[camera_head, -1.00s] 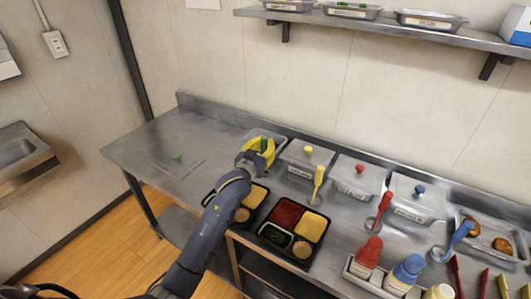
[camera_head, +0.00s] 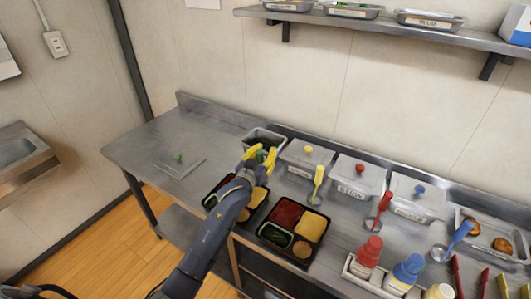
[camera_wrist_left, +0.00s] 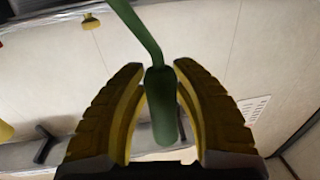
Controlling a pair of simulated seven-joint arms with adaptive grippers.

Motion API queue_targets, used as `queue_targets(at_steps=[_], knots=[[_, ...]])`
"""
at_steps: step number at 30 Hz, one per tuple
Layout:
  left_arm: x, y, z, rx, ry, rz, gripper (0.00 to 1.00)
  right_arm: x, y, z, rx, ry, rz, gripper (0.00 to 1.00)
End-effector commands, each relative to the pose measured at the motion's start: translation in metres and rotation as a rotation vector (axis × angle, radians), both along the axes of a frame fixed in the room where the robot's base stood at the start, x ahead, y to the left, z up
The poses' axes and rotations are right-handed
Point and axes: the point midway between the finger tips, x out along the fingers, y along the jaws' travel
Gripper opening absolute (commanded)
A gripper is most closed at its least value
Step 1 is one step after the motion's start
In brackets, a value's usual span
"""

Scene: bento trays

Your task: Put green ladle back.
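The green ladle (camera_wrist_left: 163,105) shows in the left wrist view, its thick handle end between my left gripper's yellow fingers and its thin shaft running to the top edge. My left gripper (camera_head: 262,154) is in front of the lidless steel container (camera_head: 262,135), its fingers spread to either side of the handle. Slim gaps show beside the handle, so the fingers look open. The container has dark green contents; the ladle's bowl is out of sight. My right gripper is not in view.
A lid with a green knob (camera_head: 178,157) lies on the counter at left. Lidded containers with yellow (camera_head: 308,150), red (camera_head: 360,169) and blue knobs stand to the right. Bento trays (camera_head: 293,228) sit in front. A bottle rack (camera_head: 352,266) is at front right. The left counter is mostly clear.

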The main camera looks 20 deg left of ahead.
Motion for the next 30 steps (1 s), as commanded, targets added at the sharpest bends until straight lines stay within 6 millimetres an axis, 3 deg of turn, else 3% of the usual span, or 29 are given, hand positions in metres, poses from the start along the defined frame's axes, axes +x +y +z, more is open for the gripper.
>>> queue_targets(at_steps=[3, 13, 24, 30], knots=[[0.000, 0.000, 0.000, 0.000, 0.000, 0.000, 0.37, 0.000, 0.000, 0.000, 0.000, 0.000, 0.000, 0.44], [-0.004, 0.001, 0.001, 0.000, 0.000, 0.000, 0.37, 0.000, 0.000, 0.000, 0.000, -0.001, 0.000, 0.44], [-0.053, 0.007, 0.001, 0.000, 0.001, 0.000, 0.37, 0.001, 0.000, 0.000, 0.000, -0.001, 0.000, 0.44], [-0.070, 0.009, 0.001, 0.000, 0.001, 0.000, 0.37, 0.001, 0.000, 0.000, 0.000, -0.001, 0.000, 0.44]])
